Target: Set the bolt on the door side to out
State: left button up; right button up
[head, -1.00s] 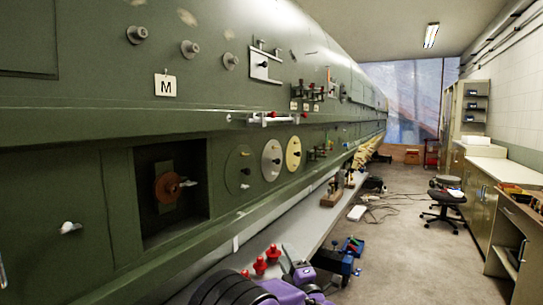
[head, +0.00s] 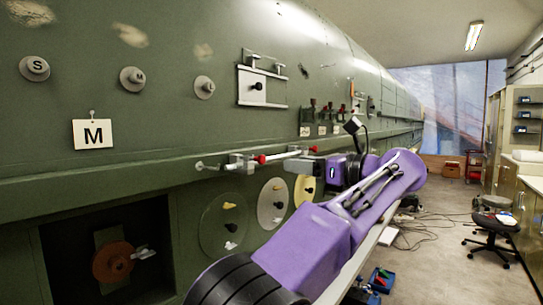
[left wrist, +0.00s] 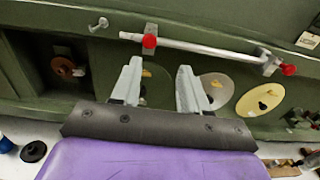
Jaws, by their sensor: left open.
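The bolt, a pale rod (head: 272,157) with red ends in grey brackets, lies along the green fuselage side below the "M" tag. It also crosses the upper part of the left wrist view as a rod (left wrist: 200,48), with a red knob at a bracket near each end. My left gripper (left wrist: 159,66) is open and empty, its two pale fingers apart and pointing at the wall just below the rod. In the head view my left gripper (head: 300,166) is at the rod's right part, partly hidden by my purple arm. Contact with the rod cannot be told. My right gripper is out of view.
Below the rod are round discs with small knobs (head: 225,223) and a recess with a red-brown wheel (head: 113,262). Above are round knobs (head: 132,79) and a square plate with a latch (head: 261,87). A chair (head: 493,228) stands on the open floor at the right.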

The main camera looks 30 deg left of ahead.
aim_at(264, 160)
pick_arm(q)
jog(key=a, duration=0.1)
jog(key=s+a, duration=0.1)
jog(key=a, duration=0.1)
jog(key=a+r, duration=0.1)
jog(key=shift+s+a+p, duration=0.3)
jog(key=shift+s+p, duration=0.05)
jog(key=shift+s, duration=0.05)
jog(key=a, duration=0.1)
jog(key=a+p, duration=0.1)
jog(key=a, duration=0.1)
jog(key=w+a, duration=0.1)
jog(key=a, duration=0.1)
jog(key=shift+a+f, duration=0.25)
jog(key=shift+f, duration=0.1)
jog(key=shift+w+a+f, duration=0.1)
jog(key=shift+w+a, duration=0.1)
jog(key=shift+a, duration=0.05)
jog(key=shift+s+d+r, duration=0.2)
jog(key=shift+s+d, duration=0.1)
jog(key=c, duration=0.4)
jog(key=shift+w+a+f, duration=0.1)
jog(key=shift+w, duration=0.05)
grip_shut()
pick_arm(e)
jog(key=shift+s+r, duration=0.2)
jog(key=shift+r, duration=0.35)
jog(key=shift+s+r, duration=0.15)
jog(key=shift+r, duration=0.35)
